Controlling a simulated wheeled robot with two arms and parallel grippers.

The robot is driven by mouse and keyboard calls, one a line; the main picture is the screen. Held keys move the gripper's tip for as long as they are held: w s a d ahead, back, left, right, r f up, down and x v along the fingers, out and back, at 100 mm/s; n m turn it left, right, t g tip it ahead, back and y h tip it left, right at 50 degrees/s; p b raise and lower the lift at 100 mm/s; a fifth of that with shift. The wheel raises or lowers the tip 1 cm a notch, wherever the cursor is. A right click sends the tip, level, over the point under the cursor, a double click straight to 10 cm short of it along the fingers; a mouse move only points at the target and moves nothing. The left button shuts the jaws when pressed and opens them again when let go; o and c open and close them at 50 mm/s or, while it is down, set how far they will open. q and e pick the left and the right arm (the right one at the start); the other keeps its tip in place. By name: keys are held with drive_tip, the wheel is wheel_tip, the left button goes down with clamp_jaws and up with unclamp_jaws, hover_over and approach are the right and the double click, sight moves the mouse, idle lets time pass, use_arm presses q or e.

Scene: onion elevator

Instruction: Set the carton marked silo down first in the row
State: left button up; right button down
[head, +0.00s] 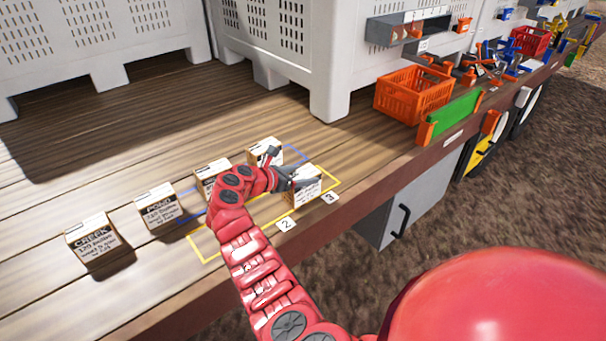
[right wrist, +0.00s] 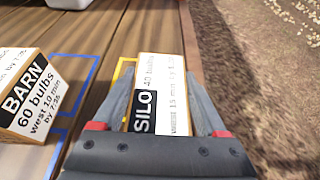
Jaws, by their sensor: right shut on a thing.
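The silo carton (right wrist: 165,95), white and tan with a black SILO band, is between the fingers of my right gripper (right wrist: 160,100) in the right wrist view. In the head view this carton (head: 303,195) is at the far right end of the yellow outlined row (head: 203,259), by the tag 3 (head: 330,197). My right gripper (head: 292,181) is shut on it. I cannot tell whether it touches the planks. Tag 2 (head: 286,224) is nearer; my right arm covers part of the row. My left gripper is out of view.
The barn carton (right wrist: 32,95) stands left of the gripper, by a blue outline. The creek carton (head: 93,243), the pond carton (head: 158,208) and another carton (head: 208,172) stand left. White bins (head: 290,45) stand behind; an orange crate (head: 412,94) is at right.

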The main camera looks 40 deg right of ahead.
drive_tip(key=shift+f, duration=0.1)
unclamp_jaws()
drive_tip(key=shift+a+r, duration=0.15)
drive_tip(key=shift+r, duration=0.05)
drive_tip(key=b+v, duration=0.3)
drive_tip(key=v, duration=0.8)
drive_tip(key=shift+a+r, duration=0.15)
drive_tip(key=shift+a, duration=0.2)
